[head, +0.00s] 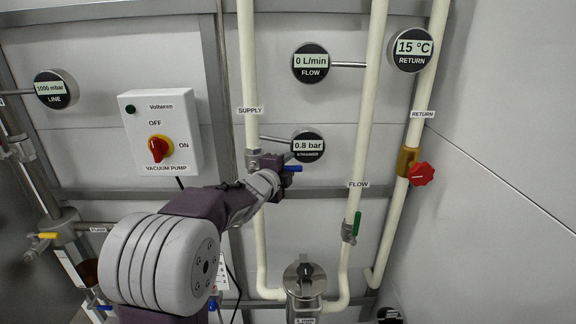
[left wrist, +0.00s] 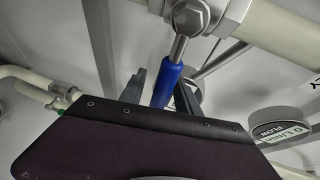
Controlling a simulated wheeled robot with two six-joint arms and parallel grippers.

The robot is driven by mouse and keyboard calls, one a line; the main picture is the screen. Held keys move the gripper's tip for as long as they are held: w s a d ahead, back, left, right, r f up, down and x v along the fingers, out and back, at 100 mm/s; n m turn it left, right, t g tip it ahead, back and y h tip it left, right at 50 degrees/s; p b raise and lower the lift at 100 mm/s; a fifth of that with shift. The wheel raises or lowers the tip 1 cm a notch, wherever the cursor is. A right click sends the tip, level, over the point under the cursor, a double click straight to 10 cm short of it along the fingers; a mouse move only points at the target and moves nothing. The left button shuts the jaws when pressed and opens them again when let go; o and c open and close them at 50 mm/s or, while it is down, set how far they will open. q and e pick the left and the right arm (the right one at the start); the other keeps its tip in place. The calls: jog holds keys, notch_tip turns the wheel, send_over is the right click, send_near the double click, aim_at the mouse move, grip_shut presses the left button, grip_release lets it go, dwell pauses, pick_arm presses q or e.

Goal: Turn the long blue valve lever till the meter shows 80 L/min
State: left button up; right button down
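The long blue valve lever (left wrist: 168,84) hangs from a metal valve (left wrist: 190,16) in the left wrist view. In the head view its blue tip (head: 293,169) sticks out to the right of my left gripper (head: 282,164), at the supply pipe; the rest is hidden. My left gripper (left wrist: 164,96) has one finger on each side of the lever, with a gap visible on the left, so it looks open around it. The flow meter (head: 311,63) reads 0 L/min; it also shows in the left wrist view (left wrist: 279,130). My right gripper is not in view.
The strainer gauge (head: 308,146) reads 0.8 bar, close beside my left gripper. A green lever (head: 357,223) on the flow pipe and a red knob (head: 421,174) on the return pipe stand to the right.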

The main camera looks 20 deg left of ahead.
pick_arm(q)
jog(key=shift+w+d, duration=0.1)
grip_shut()
dwell(1.4)
